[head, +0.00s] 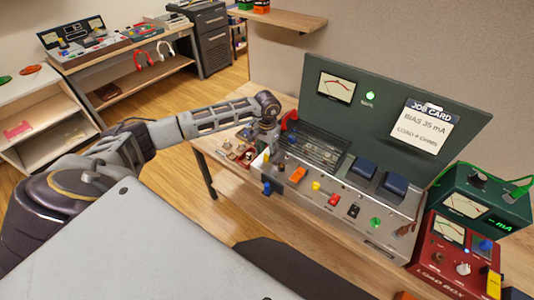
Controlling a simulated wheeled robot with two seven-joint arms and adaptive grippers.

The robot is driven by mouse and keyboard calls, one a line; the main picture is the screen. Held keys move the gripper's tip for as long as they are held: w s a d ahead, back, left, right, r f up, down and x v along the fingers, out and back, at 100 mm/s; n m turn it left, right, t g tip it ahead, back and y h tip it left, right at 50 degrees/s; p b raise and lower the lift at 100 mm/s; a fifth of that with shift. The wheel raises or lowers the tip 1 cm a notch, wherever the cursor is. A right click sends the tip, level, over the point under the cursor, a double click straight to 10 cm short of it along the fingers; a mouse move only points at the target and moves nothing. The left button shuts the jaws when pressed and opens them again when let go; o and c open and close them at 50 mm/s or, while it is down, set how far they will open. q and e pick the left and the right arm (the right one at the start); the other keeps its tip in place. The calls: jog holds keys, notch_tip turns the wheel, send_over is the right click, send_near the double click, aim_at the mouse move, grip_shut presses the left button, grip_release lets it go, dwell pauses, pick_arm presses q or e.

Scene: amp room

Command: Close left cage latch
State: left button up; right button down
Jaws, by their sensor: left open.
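The amp (375,228) is a grey chassis with a raised dark green back panel (341,110), standing on the wooden bench. A dark slatted cage (318,150) sits on its left half. I cannot tell which small part is the left cage latch; my gripper hides some of that end. My left arm reaches in from the left, and my left gripper (262,138) points down at the amp's left end, beside the cage. Its fingers are small and partly hidden; it is open, with nothing seen held in it. Whether it touches the amp is unclear. My right gripper is not in view.
A red load box (433,262) and a green meter box (480,207) stand right of the amp. A red part (290,117) is close behind my left gripper. Small parts lie on a tray (236,151) left of the amp. Another bench (125,46) stands at the back left.

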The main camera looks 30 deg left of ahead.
pick_arm(q)
jog(key=shift+f, duration=0.75)
grip_shut()
